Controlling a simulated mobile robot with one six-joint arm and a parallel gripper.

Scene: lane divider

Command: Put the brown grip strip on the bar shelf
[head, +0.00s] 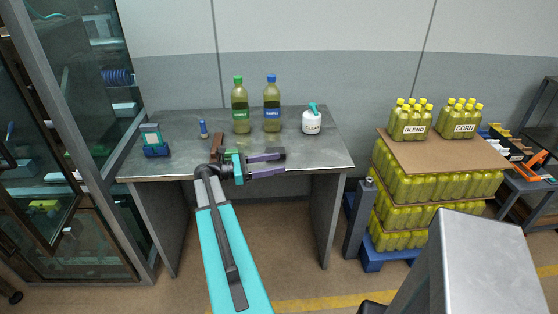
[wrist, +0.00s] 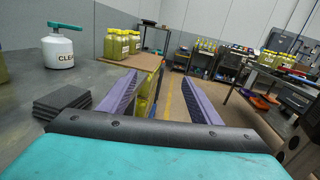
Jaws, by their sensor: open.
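A small brown piece (head: 217,142), which may be the brown grip strip, shows on the grey metal table (head: 180,162) just behind my wrist; my arm hides part of it. I cannot tell which surface is the bar shelf. My gripper (head: 284,162) is over the table's front edge and points right. Its two purple fingers are spread with nothing between them, as the wrist view also shows (wrist: 161,78). The brown piece is not between the fingers and does not show in the wrist view.
Two bottles (head: 240,108) (head: 272,106), a white jar (head: 312,122), a small blue-capped vial (head: 203,130) and a blue device (head: 154,142) stand on the table. Dark stacked pads (wrist: 62,103) lie near the fingers. A bottle pallet (head: 385,205) stands right; a glass cabinet (head: 60,120) stands left.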

